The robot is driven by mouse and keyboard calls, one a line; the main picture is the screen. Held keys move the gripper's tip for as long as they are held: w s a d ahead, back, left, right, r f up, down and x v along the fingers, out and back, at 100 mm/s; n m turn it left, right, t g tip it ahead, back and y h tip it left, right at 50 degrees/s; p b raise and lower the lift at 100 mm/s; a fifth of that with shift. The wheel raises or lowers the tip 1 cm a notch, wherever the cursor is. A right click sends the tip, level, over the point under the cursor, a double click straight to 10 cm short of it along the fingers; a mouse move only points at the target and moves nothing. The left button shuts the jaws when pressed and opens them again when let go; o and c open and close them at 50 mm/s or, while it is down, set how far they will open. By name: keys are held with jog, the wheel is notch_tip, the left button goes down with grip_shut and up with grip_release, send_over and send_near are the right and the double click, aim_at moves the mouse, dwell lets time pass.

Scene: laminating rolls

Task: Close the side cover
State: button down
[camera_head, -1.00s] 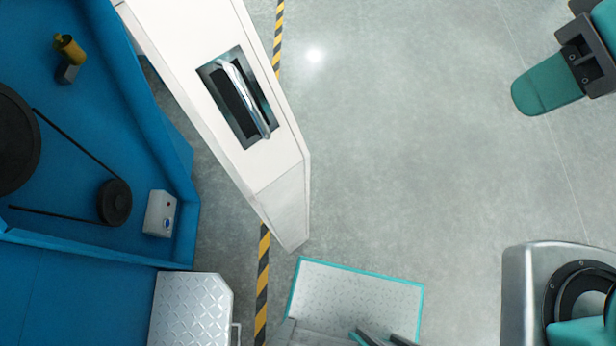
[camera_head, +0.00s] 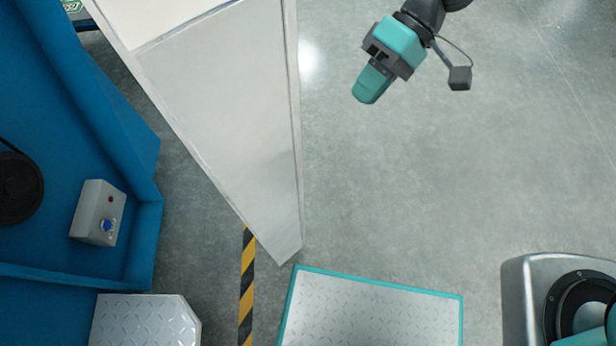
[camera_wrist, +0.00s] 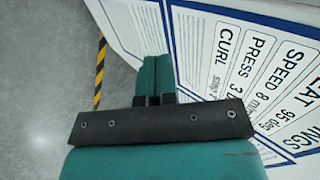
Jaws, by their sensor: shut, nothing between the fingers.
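The side cover (camera_head: 220,110) is a long white panel in the head view, standing open at an angle to the blue machine (camera_head: 70,130). Its lower end tapers to a corner over the floor. My gripper (camera_head: 370,86), teal and dark grey, is right of the cover, shut and empty, with a strip of floor between them in that view. In the wrist view my shut fingers (camera_wrist: 153,75) point toward a white panel with printed settings text (camera_wrist: 250,70); I cannot tell whether they touch it. The cover's handle is out of view.
A grey control box (camera_head: 98,212) with red and blue buttons sits inside the machine. A metal tread step (camera_head: 145,322) and a teal-edged plate (camera_head: 375,310) lie at the bottom. Yellow-black floor tape (camera_head: 247,290) runs below the cover.

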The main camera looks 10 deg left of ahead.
jog(key=r+b+x, duration=0.1)
jog(key=b+x, duration=0.2)
jog(key=x, duration=1.2)
jog(key=shift+s+a+g, duration=0.3)
jog(key=shift+s+a, duration=0.05)
jog(key=shift+f, duration=0.15)
